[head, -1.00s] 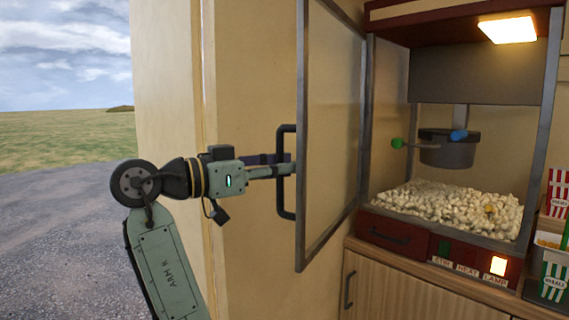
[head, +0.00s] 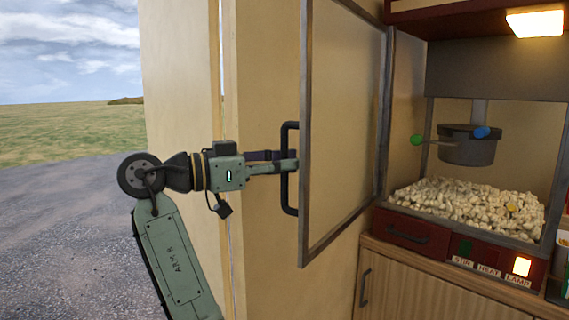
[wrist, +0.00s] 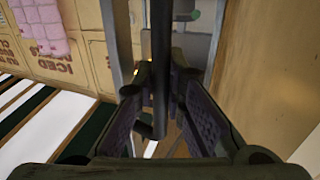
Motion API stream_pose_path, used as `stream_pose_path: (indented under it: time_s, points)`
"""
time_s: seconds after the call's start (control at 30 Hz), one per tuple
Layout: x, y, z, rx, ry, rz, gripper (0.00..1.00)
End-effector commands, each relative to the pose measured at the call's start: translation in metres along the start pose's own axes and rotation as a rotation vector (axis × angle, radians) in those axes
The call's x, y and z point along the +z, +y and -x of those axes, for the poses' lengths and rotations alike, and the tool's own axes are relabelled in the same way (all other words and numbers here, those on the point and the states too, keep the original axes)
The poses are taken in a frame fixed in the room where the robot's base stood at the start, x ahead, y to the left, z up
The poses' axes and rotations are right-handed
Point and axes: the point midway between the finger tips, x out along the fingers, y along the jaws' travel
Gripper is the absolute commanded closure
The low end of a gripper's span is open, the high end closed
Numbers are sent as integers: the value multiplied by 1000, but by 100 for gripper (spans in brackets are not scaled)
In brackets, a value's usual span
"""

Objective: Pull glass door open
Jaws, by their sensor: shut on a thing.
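The glass door (head: 340,130) of the popcorn machine stands swung wide open, its metal frame hinged at the machine's left front post. Its dark vertical handle (head: 290,190) is on the door's outer edge. My gripper (head: 292,162) reaches in from the left and is shut on the handle. In the wrist view the handle (wrist: 160,60) runs between the two fingers of my gripper (wrist: 163,95). The fingertips are partly hidden by the door frame in the head view.
The popcorn machine holds a heap of popcorn (head: 470,205) and a hanging kettle (head: 467,147). A wooden cabinet (head: 420,285) stands below it. A cream wall (head: 265,80) lies close behind my gripper and the door. Open gravel (head: 70,220) is at the left.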

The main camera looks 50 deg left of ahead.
Motion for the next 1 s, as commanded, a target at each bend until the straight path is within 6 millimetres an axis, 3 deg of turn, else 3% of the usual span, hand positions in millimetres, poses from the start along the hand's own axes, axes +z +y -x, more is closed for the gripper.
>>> stream_pose_path:
  time_s: [0.07,0.1,0.4,0.77,1.0]
  points:
    - [-1,0,0,0,2,0,100]
    - [-1,0,0,0,2,0,88]
    - [-1,0,0,0,1,0,68]
    - [0,0,4,-1,0,0,68]
    - [-1,0,43,-3,2,-1,68]
